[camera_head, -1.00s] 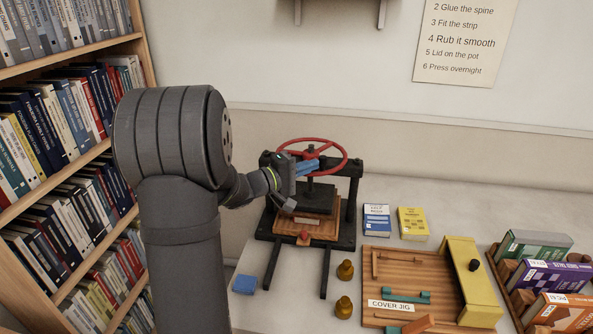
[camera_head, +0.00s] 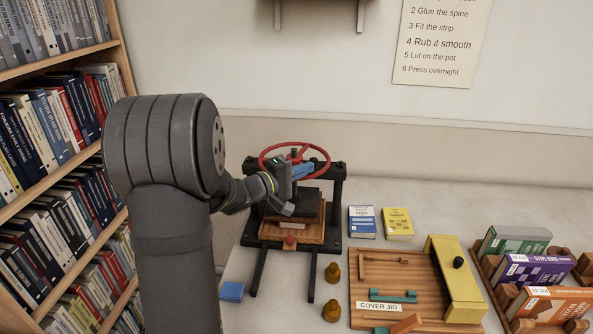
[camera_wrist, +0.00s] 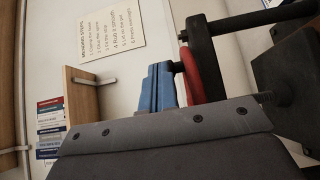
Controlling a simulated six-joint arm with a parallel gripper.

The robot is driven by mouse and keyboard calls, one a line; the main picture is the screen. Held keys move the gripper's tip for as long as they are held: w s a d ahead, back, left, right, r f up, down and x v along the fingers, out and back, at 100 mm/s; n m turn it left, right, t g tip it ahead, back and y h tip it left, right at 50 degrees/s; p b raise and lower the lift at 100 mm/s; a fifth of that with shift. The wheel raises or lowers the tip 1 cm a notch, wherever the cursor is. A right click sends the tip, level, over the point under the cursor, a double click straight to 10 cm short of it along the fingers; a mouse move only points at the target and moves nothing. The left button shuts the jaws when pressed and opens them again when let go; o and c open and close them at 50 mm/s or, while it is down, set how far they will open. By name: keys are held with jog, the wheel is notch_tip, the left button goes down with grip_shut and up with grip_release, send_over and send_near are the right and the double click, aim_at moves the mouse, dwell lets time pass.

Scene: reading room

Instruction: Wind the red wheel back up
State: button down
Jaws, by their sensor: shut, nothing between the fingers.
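The red wheel (camera_head: 318,148) sits flat on top of a dark press (camera_head: 331,217) against the wall. My gripper (camera_head: 303,171) is at the near side of the wheel, its blue fingers closed together with nothing seen between them. In the wrist view the blue fingers (camera_wrist: 158,86) stand beside the red rim (camera_wrist: 203,75); whether they touch it I cannot tell. Below the wheel, a dark platen (camera_head: 310,204) is over a wooden board (camera_head: 297,234). My wrist hides part of the press's left side and the screw.
A blue book (camera_head: 362,222) and a yellow book (camera_head: 397,224) lie right of the press. The cover jig (camera_head: 400,270) and a book rack (camera_head: 497,297) are further right. Two brass knobs (camera_head: 332,271) and a blue block (camera_head: 232,291) are in front. A bookcase (camera_head: 110,130) stands left.

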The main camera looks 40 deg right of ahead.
jog(key=shift+s+d+n+t, duration=0.2)
jog(key=shift+d+n+t, duration=0.25)
jog(key=shift+d+t, duration=0.35)
jog(key=shift+s+d+n+t, duration=0.15)
jog(key=shift+d+n+t, duration=0.45)
jog(key=shift+d, duration=0.25)
jog(key=shift+s+d+n+t, duration=0.2)
jog(key=shift+d+n+t, duration=0.15)
jog(key=shift+d+t, duration=0.5)
jog(key=shift+a, duration=0.1)
jog(key=s+a, duration=0.8)
jog(key=a, duration=0.3)
jog(key=shift+a, duration=0.15)
jog(key=w+d, duration=0.8)
jog(key=d, duration=0.3)
jog(key=shift+d, duration=0.25)
